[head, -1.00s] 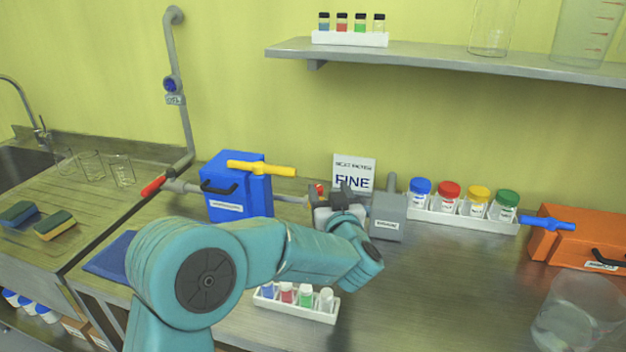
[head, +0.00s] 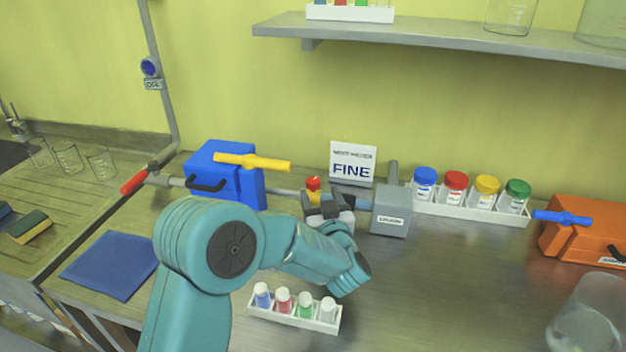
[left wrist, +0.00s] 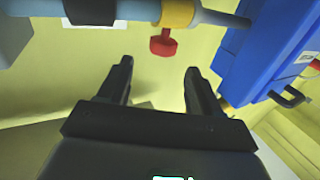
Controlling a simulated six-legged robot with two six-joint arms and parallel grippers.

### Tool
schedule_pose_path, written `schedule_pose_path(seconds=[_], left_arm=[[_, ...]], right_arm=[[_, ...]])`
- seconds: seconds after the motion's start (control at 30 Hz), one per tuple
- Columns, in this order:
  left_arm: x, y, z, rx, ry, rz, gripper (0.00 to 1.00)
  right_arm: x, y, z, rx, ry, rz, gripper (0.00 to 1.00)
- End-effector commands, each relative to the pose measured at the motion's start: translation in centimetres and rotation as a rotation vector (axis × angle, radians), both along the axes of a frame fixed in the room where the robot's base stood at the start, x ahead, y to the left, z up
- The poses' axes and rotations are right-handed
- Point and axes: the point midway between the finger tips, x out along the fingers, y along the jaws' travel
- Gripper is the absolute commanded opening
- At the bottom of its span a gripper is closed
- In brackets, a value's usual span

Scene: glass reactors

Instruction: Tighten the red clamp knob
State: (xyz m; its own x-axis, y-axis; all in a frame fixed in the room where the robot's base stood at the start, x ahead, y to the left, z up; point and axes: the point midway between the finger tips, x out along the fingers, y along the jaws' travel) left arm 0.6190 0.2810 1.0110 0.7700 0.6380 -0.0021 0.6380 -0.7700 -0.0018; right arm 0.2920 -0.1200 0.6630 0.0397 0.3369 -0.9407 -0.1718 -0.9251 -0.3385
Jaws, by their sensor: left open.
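The red clamp knob (head: 314,184) shows just above my left gripper in the head view. In the left wrist view the red knob (left wrist: 163,43) is a small red piece on a short stem from a yellow collar (left wrist: 176,14) around a pipe. My left gripper (head: 328,200) is open and empty. In the left wrist view its fingertips (left wrist: 159,68) are spread, with the knob beyond the gap between them and apart from both. In the head view my gripper hides part of the pipe and collar. My right gripper is not in view.
A blue box (head: 225,178) with a yellow handle stands left of the knob, and a grey box (head: 390,210) stands right. A white rack of vials (head: 296,316) stands in front. A blue mat (head: 110,265) lies at the left.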

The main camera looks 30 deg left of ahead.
Motion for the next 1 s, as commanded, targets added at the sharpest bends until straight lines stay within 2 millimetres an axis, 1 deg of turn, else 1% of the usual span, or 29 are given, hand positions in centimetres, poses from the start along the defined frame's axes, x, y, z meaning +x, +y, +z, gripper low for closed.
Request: schedule_pose_path(seconds=[0.03,0.07,0.2,0.3,0.4,0.6,0.77,0.87,0.9,0.93,1.0], left_arm=[[0.4,0.5,-0.6,-0.001,0.002,0.004,0.64],[1.0,1.1,-0.3,-0.001,-0.002,0.006,0.64],[3.3,3.1,-0.4,-0.002,-0.001,0.005,0.64],[4.6,4.1,-0.4,-0.001,0.000,0.003,0.64],[5.4,4.8,-0.4,0.000,0.000,0.002,0.64],[6.0,5.3,-0.5,0.000,0.000,0.002,0.64],[6.1,5.3,-0.5,0.000,0.000,0.001,0.64],[6.1,5.2,-0.5,0.000,0.000,0.001,0.35],[6.1,5.2,-0.5,0.000,0.000,0.001,0.22],[6.1,5.2,-0.5,0.000,0.000,0.001,0.13],[6.0,5.2,-0.4,-0.001,-0.001,0.001,0.13]], right_arm=[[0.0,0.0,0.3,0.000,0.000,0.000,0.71],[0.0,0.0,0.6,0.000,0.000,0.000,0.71],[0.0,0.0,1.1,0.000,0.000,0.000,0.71],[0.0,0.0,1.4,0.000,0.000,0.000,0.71],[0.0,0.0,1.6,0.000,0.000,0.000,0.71],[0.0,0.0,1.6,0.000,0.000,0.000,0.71],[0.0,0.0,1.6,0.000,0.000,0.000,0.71],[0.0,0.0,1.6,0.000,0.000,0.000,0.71],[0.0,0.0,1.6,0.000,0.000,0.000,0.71],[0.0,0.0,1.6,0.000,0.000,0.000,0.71],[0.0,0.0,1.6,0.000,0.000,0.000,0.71]])
